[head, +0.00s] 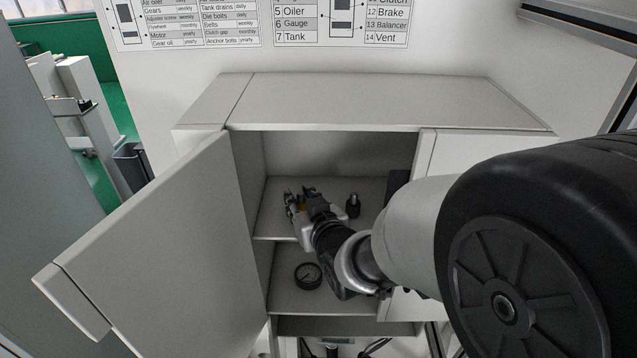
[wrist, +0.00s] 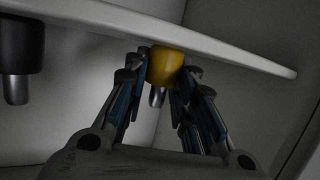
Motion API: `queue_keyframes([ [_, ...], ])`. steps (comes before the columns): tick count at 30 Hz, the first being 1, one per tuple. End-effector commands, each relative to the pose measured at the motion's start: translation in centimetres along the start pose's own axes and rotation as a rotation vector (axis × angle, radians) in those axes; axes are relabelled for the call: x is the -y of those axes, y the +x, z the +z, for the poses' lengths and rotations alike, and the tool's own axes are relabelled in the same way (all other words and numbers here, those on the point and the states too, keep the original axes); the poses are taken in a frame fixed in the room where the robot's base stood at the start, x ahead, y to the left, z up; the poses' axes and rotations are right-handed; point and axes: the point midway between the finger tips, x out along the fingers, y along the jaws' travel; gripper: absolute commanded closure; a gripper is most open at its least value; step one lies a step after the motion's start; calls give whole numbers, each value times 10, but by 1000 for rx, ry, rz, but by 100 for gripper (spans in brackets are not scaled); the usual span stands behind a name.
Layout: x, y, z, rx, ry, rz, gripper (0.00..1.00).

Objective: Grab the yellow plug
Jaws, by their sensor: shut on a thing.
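The yellow plug (wrist: 165,66), with a short metal tip, is between the fingertips of my gripper (wrist: 158,78) in the wrist view. The fingers are shut on its sides. In the head view my gripper (head: 308,196) is inside the open cabinet, over the upper shelf. I cannot tell whether the plug touches the shelf.
A black plug (head: 353,206) stands on the upper shelf to the right; it also shows in the wrist view (wrist: 22,50). A round gauge (head: 308,275) lies on the lower shelf. The cabinet door (head: 160,250) stands open at left. The cabinet walls are close around my arm.

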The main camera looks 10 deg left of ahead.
Motion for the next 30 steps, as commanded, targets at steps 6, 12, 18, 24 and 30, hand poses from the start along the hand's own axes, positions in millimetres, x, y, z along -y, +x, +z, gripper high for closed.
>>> queue_keyframes([
  [6, 0, 0, 0, 0, 0, 0, 98],
  [12, 0, 0, -1, -1, 0, 0, 98],
  [18, 0, -7, -24, -7, -1, 0, 98],
  [24, 0, -19, -64, -8, -1, 0, 98],
  [30, 0, -27, -90, -3, 0, -1, 98],
])
